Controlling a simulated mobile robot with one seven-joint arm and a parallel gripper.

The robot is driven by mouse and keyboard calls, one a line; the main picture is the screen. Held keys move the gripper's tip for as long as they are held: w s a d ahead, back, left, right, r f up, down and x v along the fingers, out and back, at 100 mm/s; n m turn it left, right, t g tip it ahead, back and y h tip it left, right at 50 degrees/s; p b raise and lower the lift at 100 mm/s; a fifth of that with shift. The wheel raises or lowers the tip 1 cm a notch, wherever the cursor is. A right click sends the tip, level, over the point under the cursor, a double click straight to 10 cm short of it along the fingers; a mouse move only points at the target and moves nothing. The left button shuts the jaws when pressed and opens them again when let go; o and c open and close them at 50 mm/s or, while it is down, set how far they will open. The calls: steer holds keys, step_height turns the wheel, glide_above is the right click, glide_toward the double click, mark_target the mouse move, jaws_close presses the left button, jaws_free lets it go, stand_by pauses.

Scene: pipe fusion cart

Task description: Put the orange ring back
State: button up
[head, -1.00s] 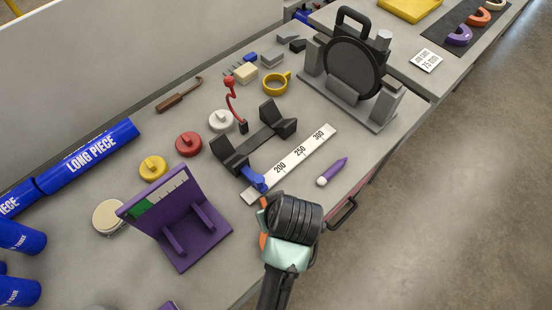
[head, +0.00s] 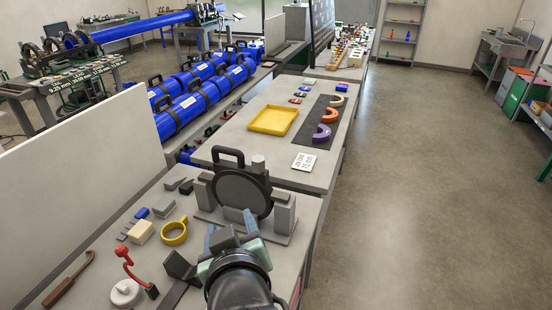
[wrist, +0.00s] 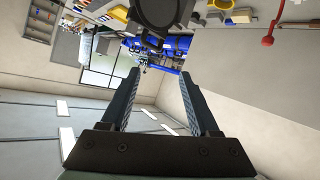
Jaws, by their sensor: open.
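The orange ring (head: 330,115) lies on a dark mat (head: 310,138) on the farther table, between a purple ring (head: 322,133) and a cream ring (head: 337,101). My gripper (head: 231,229) is at the bottom middle of the head view, over the near table and in front of the black round plate. In the wrist view my gripper (wrist: 159,74) has its two fingers apart with nothing between them. The orange ring is well beyond the gripper and I cannot make it out in the wrist view.
The black round plate with a handle (head: 242,190) stands on the near table. A yellow ring (head: 174,233) and a red hooked tool (head: 132,266) lie left. A yellow tray (head: 272,120) and a white card (head: 305,162) are on the farther table. Floor (head: 420,200) at right is clear.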

steer(key=d+r+m+t, duration=0.25)
steer(key=r+t, duration=0.35)
steer(key=r, duration=1.2)
steer(key=s+d+r+m+t+h, duration=0.1)
steer(key=s+r+t, duration=0.3)
steer(key=r, duration=0.6)
steer(key=s+d+r+m+t+h, duration=0.2)
steer(key=s+d+r+t, duration=0.2)
steer(key=r, duration=0.6)
steer(key=shift+s+r+t, duration=0.25)
steer(key=shift+s+t, duration=0.05)
steer(key=shift+s, duration=0.6)
steer(key=shift+w+f, duration=0.1)
steer(key=shift+f, duration=0.25)
steer(key=shift+c, duration=0.2)
